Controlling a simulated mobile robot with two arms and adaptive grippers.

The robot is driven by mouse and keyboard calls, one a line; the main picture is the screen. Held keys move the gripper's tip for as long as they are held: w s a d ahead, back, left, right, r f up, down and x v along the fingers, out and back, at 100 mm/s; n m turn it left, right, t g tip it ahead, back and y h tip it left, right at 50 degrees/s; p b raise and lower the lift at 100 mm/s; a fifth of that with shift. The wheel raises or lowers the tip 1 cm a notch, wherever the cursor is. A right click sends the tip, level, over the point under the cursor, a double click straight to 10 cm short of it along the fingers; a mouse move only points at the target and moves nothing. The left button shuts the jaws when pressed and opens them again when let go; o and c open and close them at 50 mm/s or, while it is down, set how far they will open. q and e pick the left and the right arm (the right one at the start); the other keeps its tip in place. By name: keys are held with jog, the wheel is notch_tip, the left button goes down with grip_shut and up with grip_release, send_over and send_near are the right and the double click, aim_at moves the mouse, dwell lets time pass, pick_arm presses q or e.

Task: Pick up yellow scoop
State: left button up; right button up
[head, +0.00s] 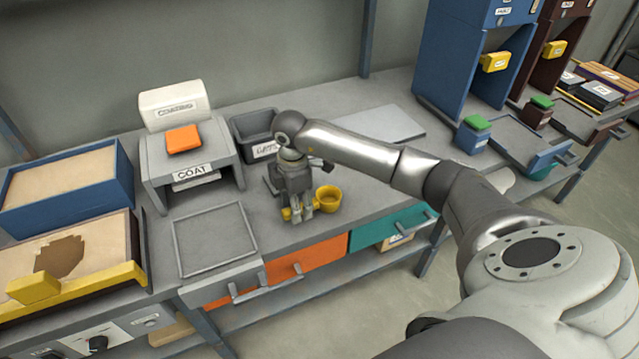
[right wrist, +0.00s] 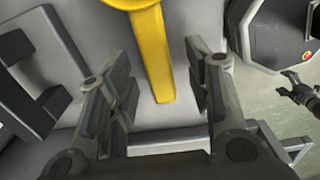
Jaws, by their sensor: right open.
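The yellow scoop (head: 328,198) is on the grey bench near its front edge, with its round cup to the right of my right gripper (head: 299,212) in the head view. In the right wrist view the scoop's yellow handle (right wrist: 156,60) runs down between the two fingers of my right gripper (right wrist: 165,95). Gaps show on both sides of the handle. The right gripper is open around the handle and does not grip it. Most of the cup is cut off at the top of the wrist view. A dark gripper, apparently my left one (right wrist: 300,92), shows small at the right edge there.
A dark bin (head: 255,130) stands behind the right gripper, and a COAT stand (head: 190,165) is to the left. A grey square tray (head: 215,240) lies at front left. Orange (head: 305,268) and teal (head: 390,230) drawers are below the bench edge. A flat grey plate (head: 380,125) lies behind the arm.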

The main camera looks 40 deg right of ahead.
jog(key=shift+w+f, duration=0.1)
jog(key=shift+f, duration=0.7)
grip_shut()
jog(key=shift+r, duration=0.15)
jog(key=shift+r, duration=0.25)
notch_tip(320, 180, up, 2)
jog(key=shift+r+b, duration=0.1)
jog(key=shift+b, duration=0.25)
jog(key=s+a+r, duration=0.9)
jog(key=s+r, duration=0.1)
jog(key=shift+s+b, duration=0.35)
